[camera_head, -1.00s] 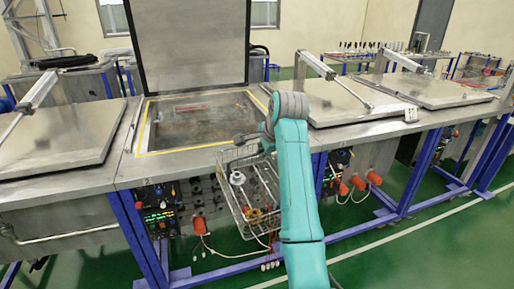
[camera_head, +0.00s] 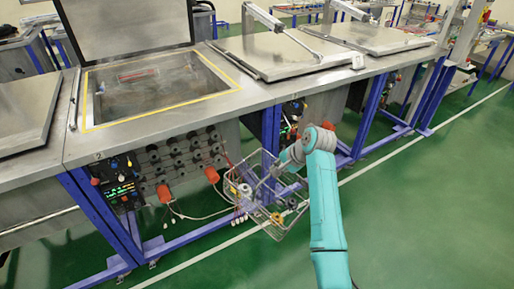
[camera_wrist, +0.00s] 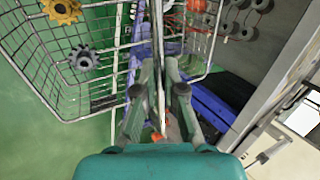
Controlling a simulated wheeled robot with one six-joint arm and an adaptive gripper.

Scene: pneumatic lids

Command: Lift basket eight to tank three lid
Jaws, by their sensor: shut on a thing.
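A wire basket (camera_head: 262,222) hangs from my gripper (camera_head: 281,166) in front of the tank bench, below the bench top and above the green floor. It holds small parts, including a yellow gear (camera_wrist: 62,10) and a grey gear (camera_wrist: 82,59). In the wrist view my gripper (camera_wrist: 160,75) is shut on the basket's upright handle part, with basket wire (camera_wrist: 40,50) on both sides. One tank (camera_head: 150,92) stands open with its lid (camera_head: 125,25) raised. Closed lids (camera_head: 280,50) and (camera_head: 376,36) lie to its right. I cannot read the tank or basket numbers clearly.
The bench front carries a control panel (camera_head: 115,175), orange plugs (camera_head: 164,193) and hanging cables. Blue bench legs (camera_head: 375,112) stand close behind and beside the basket. Green floor (camera_head: 420,215) is clear to the right of my arm.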

